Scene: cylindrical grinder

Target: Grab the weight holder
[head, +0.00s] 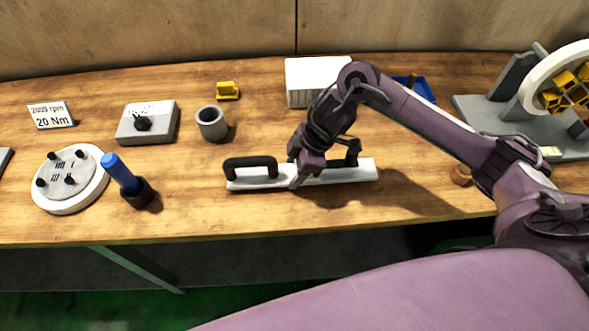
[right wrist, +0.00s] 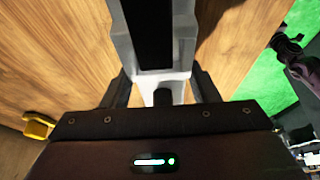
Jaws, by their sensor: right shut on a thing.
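The weight holder appears to be the pale grey bar with two black handles (head: 340,172), lying near the front of the table. My right gripper (head: 297,178) comes down over the middle of the bar, between the handles, and is shut on it. The gripper and wrist partly hide the right handle. In the right wrist view, the bar (right wrist: 183,38) runs away from me between the two dark fingers (right wrist: 161,88). The bar seems to rest on the table or lie very close to it. My left gripper is not in view.
A blue-handled tool (head: 121,174) and a round white dial plate (head: 98,192) stand left of the bar. A grey cup (head: 211,123), a grey knob box (head: 160,125) and a white ribbed box (head: 300,84) are behind. A grey machine (head: 492,122) stands at right.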

